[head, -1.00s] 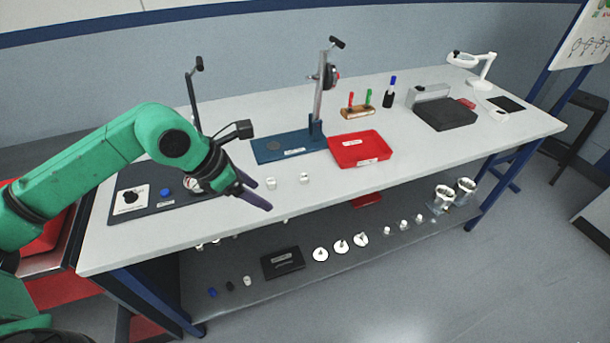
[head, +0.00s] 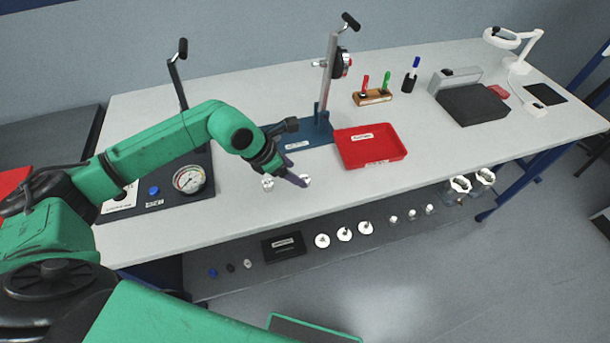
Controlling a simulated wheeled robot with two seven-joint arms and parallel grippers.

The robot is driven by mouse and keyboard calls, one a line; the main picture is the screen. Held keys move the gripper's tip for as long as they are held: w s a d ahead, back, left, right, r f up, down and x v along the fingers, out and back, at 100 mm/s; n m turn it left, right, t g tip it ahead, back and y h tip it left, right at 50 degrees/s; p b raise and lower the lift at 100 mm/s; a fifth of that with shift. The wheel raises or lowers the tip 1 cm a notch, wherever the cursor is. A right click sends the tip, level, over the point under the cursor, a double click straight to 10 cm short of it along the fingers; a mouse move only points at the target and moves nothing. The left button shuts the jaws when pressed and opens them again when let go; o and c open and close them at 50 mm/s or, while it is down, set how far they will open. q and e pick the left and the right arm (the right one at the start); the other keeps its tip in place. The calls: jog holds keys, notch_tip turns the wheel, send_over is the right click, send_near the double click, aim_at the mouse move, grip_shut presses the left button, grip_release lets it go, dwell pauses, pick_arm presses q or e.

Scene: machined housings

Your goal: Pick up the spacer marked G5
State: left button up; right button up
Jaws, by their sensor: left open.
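Two small white cylindrical pieces stand on the bench top in the head view, a left one (head: 267,184) and a right one (head: 306,180). They look like spacers, but I cannot read any marking, so I cannot tell which is G5. My left gripper (head: 297,178) is open, with its dark purple fingers pointing down and to the right. Its fingertips overlap the right white piece in the picture and partly hide it. I cannot tell whether they touch it. The left piece lies just left of the fingers. My right gripper is out of view.
A red tray (head: 394,157) lies right of the white pieces. A blue-based press stand (head: 327,85) rises behind them. A dark panel with a gauge (head: 189,180) is at left. The front strip of the bench top (head: 370,185) is clear. A lower shelf holds several small parts.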

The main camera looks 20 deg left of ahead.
aim_at(305, 179)
pick_arm(q)
jog(key=p+x, duration=0.2)
jog(key=x, duration=0.2)
jog(key=shift+w+d+f, duration=0.1)
jog(key=shift+w+f, duration=0.1)
jog(key=shift+f, duration=0.4)
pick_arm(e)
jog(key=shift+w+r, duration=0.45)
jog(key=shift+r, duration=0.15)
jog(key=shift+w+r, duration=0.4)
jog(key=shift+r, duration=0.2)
pick_arm(q)
grip_shut()
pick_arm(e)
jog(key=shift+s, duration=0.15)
pick_arm(q)
jog(key=shift+w, duration=0.1)
